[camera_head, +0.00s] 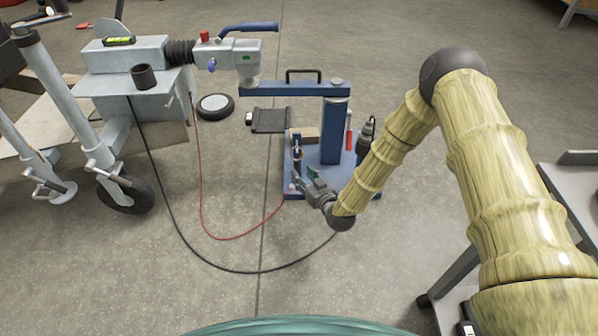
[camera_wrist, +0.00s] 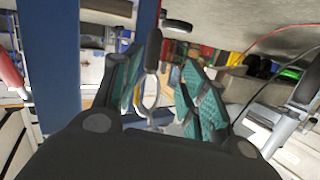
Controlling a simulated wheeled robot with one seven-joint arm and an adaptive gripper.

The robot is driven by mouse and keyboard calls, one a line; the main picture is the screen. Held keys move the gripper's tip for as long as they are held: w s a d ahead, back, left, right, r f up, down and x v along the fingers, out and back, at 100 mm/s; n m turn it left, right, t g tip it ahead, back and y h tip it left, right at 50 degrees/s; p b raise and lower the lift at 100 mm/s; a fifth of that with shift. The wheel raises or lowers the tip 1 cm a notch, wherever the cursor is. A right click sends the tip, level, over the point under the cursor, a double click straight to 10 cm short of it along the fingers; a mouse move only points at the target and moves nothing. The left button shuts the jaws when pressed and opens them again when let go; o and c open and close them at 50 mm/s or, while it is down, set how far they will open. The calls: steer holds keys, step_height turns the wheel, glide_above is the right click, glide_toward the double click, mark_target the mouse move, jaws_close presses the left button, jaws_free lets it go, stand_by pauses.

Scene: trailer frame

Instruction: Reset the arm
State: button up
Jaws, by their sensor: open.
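My arm, yellow and ringed like bamboo, reaches in from the right in the head view. My gripper (camera_head: 305,179) is at the front left of a blue stand (camera_head: 334,135) with a blue base plate and post. In the wrist view my gripper (camera_wrist: 160,92) has its two green-padded fingers apart. A grey hook or ring with a dark handle (camera_wrist: 152,60) shows between and beyond the fingers. From these views I cannot tell whether the fingers touch it.
A grey trailer coupling (camera_head: 125,55) with jockey wheel (camera_head: 127,192) stands at left. A red cable (camera_head: 202,190) and a black cable (camera_head: 180,220) trail over the floor. A loose wheel (camera_head: 215,107) lies behind. A grey cart (camera_head: 575,185) is at right. The front floor is mostly clear.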

steer(key=v, duration=0.7)
steer(key=shift+s, duration=0.1)
steer(key=s+d+m+g+h+p, duration=0.2)
steer(key=s+d+g+p, duration=0.3)
steer(key=s, duration=0.9)
steer(key=s+d+r+m+g+h+p, duration=0.1)
steer(key=s+d+g+h+p, duration=0.4)
steer(key=s, duration=0.9)
steer(key=s+d+m+g+p, duration=0.2)
steer(key=s+d+g, duration=0.35)
steer(key=s, duration=0.85)
step_height(320, 180, up, 38)
steer(key=d+t+p, duration=0.1)
steer(key=p, duration=3.6)
steer(key=shift+d+p, duration=0.35)
steer(key=shift+t, duration=0.25)
